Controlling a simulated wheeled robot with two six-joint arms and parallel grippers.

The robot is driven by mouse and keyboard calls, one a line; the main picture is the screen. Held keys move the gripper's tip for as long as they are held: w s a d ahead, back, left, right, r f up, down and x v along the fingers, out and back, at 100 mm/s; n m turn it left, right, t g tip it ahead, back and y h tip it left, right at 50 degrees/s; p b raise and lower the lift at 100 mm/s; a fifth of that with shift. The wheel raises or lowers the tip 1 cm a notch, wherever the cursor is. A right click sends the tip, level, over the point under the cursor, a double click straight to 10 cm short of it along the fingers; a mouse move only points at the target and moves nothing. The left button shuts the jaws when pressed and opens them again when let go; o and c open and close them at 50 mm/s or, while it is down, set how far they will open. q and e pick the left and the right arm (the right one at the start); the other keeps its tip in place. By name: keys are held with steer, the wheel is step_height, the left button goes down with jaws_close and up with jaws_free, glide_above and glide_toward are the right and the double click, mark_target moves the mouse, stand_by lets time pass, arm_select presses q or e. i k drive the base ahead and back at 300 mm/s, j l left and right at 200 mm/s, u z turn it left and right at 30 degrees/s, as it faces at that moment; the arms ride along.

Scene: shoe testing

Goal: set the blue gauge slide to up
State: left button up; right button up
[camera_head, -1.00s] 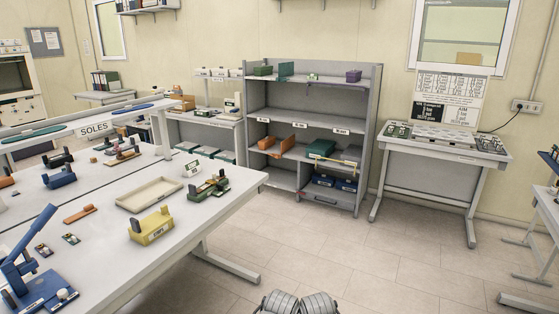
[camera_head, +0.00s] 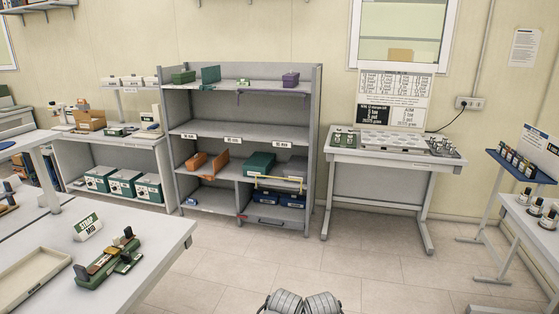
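I cannot make out a blue gauge slide in the head view. A green fixture with dark posts and a tan top (camera_head: 108,258) stands on the near left table (camera_head: 165,236). Its small parts are too small to read, and no blue slide shows on it.
A grey shelf unit (camera_head: 240,107) against the wall holds bins and blue boxes (camera_head: 291,200). A grey test table (camera_head: 385,155) stands right of it. A blue rack of bottles (camera_head: 520,166) is at the right. The floor (camera_head: 330,262) between is clear.

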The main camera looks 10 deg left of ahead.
mark_target(154, 127)
steer(key=i+z, duration=0.25)
steer(key=i, duration=1.55)
steer(key=i+j+u, duration=0.1)
steer(key=i+u, duration=0.3)
steer(key=i, duration=0.2)
steer(key=i+u, duration=0.4)
steer(key=i, duration=0.2)
steer(key=i+l+u, duration=0.4)
steer(key=i, duration=0.15)
steer(key=i+j+u, duration=0.15)
steer(key=i+u, duration=0.2)
steer(key=i, duration=0.15)
steer(key=i+u, duration=0.4)
steer(key=i, duration=0.15)
steer(key=i+l+u, duration=0.1)
steer(key=i+u, duration=0.25)
steer(key=i, duration=0.15)
steer(key=i+j+z, duration=0.2)
steer(key=i, duration=0.4)
steer(key=i+j+z, duration=0.2)
steer(key=i+j, duration=0.3)
steer(key=i+j+z, duration=0.2)
steer(key=i+j, duration=0.15)
steer(key=i+j+z, duration=0.25)
steer(key=j, duration=0.2)
